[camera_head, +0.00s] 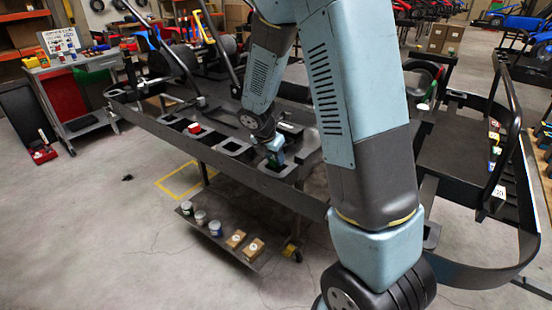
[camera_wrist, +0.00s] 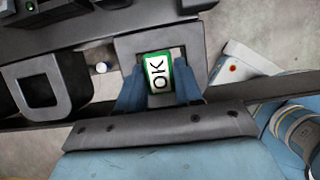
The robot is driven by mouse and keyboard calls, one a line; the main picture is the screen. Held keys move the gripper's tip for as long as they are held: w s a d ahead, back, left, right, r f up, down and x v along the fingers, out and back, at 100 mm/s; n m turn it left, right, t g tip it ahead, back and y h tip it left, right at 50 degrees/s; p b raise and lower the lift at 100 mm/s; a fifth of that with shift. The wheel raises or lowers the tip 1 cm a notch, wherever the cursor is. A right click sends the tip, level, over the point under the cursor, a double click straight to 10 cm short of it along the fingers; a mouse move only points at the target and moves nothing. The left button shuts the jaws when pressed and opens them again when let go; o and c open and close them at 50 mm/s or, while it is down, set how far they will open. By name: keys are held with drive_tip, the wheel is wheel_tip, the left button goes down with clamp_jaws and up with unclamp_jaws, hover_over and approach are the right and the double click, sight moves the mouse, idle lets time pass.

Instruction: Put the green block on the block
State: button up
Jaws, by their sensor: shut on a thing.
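My gripper (camera_wrist: 159,92) is shut on the green block (camera_wrist: 158,72), which has a white face marked "OK". The blue fingers press on its left and right sides. In the head view my gripper (camera_head: 276,156) is low over the near edge of the dark kart stand (camera_head: 165,137), at a square opening; a sliver of green shows at the fingers. I cannot tell whether the held block touches the stand. A red block (camera_head: 195,128) sits on the same stand to the left of my gripper, apart from it.
The stand has several square openings along its near edge. A lower shelf (camera_head: 222,240) holds several cans and small boxes. A grey cart (camera_head: 75,80) with a sign stands at the left. The floor at the left is mostly clear.

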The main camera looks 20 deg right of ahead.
drive_tip(key=shift+f, duration=0.3)
drive_tip(key=o, duration=1)
drive_tip(key=shift+f, duration=0.1)
drive_tip(key=v, duration=1.2)
drive_tip(key=s+d+r+m+t+y, duration=0.1)
drive_tip(key=s+r+m, duration=0.4)
drive_tip(key=s+m, duration=0.3)
drive_tip(key=s+d+r+m+t+y, duration=0.1)
drive_tip(key=s+d+r+m, duration=0.1)
drive_tip(key=s+r+m, duration=0.3)
drive_tip(key=s+d+r+m+y, duration=0.1)
drive_tip(key=s+r+m, duration=0.5)
drive_tip(key=s+m, duration=0.6)
drive_tip(key=shift+d+t+y, duration=0.4)
drive_tip(key=shift+d, duration=0.05)
